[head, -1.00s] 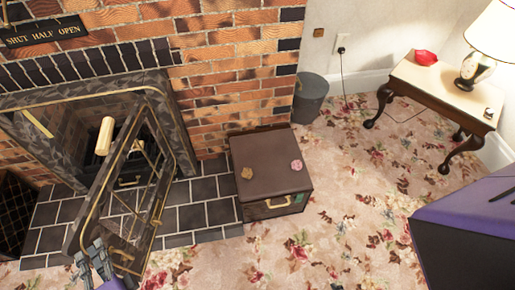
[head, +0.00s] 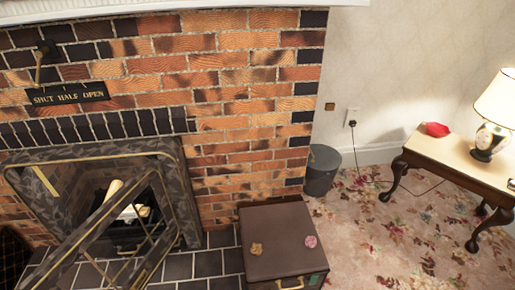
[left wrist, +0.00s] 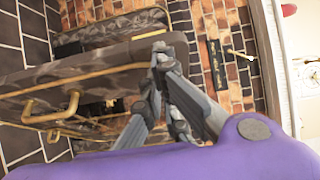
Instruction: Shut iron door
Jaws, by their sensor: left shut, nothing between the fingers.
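The iron door (head: 97,222) is a marbled grey frame with brass trim and an open lattice. It stands swung out from the fireplace opening (head: 160,200) at the lower left of the head view; its lower part is cut off. In the left wrist view the door (left wrist: 100,72) crosses the left half, with a brass handle (left wrist: 30,112) on it. My left gripper (left wrist: 160,55) is shut and empty, with its fingertips at the end of the door's frame. I cannot tell whether they touch it. The right gripper is not in view.
A brown chest (head: 279,238) stands on the floor right of the tiled hearth (head: 215,262). A grey bin (head: 321,172) is by the wall. A small table (head: 460,150) with a lamp stands at right. A "SHUT HALF OPEN" plate (head: 68,94) is on the brick.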

